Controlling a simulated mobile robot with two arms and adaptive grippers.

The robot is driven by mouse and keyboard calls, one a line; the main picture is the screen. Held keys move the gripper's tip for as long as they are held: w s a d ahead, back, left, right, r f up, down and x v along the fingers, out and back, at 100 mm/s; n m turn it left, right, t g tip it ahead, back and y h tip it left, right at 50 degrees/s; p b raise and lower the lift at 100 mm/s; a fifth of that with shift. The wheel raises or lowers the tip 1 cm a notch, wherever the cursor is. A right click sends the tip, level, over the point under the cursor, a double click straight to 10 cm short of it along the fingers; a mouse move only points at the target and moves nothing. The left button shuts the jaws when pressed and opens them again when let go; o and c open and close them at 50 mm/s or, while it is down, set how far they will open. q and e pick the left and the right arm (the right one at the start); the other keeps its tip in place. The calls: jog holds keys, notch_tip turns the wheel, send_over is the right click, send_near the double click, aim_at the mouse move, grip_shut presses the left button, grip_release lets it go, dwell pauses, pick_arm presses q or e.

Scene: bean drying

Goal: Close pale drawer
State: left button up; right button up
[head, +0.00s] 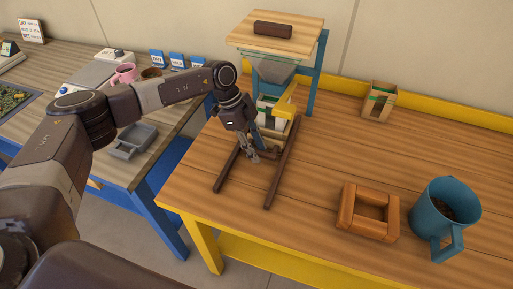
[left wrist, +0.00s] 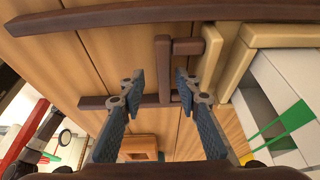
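A pale wooden frame, which looks like the pale drawer (left wrist: 238,62), shows at the right of the left wrist view. It stands beside a white box with green marks (left wrist: 285,115). In the head view this area sits low under the hopper stand (head: 318,75), largely hidden by my left gripper (head: 252,157). How far the drawer stands out is hard to tell. My left gripper is open and empty, pointing down between two dark rails (head: 282,165). In the left wrist view its fingers (left wrist: 160,88) are apart, with dark bars beyond them. My right gripper is not seen.
A wooden square frame (head: 346,221) and a blue mug (head: 418,220) stand at the right of the table. A small wooden box (head: 378,102) stands at the back. A grey tray (head: 132,141) lies on the left table. The table's front middle is clear.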

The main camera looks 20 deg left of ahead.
pick_arm(q)
jog(key=shift+a+r, duration=0.1)
jog(key=shift+r, duration=0.1)
jog(key=v, duration=1.1)
jog(key=shift+r, duration=0.35)
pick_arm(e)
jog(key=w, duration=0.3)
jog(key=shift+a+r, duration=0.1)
pick_arm(q)
jog(key=shift+s, duration=0.1)
